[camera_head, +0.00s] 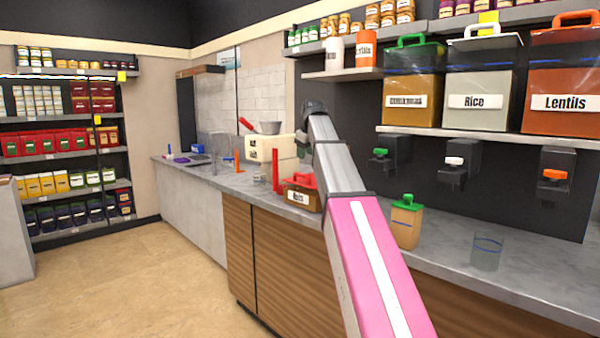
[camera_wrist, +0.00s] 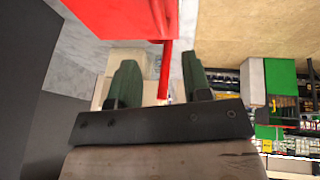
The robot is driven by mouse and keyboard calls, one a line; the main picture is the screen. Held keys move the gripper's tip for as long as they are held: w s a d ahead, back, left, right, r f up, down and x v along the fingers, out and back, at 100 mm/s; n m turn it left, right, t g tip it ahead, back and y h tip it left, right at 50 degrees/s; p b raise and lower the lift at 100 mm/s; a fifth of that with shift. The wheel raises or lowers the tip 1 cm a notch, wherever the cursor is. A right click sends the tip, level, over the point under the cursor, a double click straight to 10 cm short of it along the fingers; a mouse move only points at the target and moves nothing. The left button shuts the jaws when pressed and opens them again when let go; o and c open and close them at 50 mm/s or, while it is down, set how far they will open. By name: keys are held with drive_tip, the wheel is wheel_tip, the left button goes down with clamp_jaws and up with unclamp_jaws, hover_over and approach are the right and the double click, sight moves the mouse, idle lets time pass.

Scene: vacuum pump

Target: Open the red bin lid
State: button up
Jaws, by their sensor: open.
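A brown bin (camera_head: 303,198) with a label and a red lid (camera_head: 300,181) stands on the grey counter, partly behind my arm. The lid appears shut on it. In the wrist view, a large red surface (camera_wrist: 105,18), seemingly the lid, fills the top left, close to the camera. My gripper (camera_wrist: 157,76) is open, its two dark green fingers apart with nothing held. A narrow red strip (camera_wrist: 165,68) shows between and beyond the fingers; I cannot tell whether it belongs to the bin. In the head view the gripper is mostly hidden by my arm.
A cream machine (camera_head: 262,149) and an upright red post (camera_head: 276,186) stand near the bin. A green-lidded container (camera_head: 405,224) and a clear cup (camera_head: 487,253) stand to the right. Large dispensers, such as Rice (camera_head: 480,102), hang above. The floor (camera_head: 150,290) at left is clear.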

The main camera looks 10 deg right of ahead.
sight(302, 174)
drive_tip(key=x, duration=1)
drive_tip(key=shift+s, duration=0.1)
clamp_jaws()
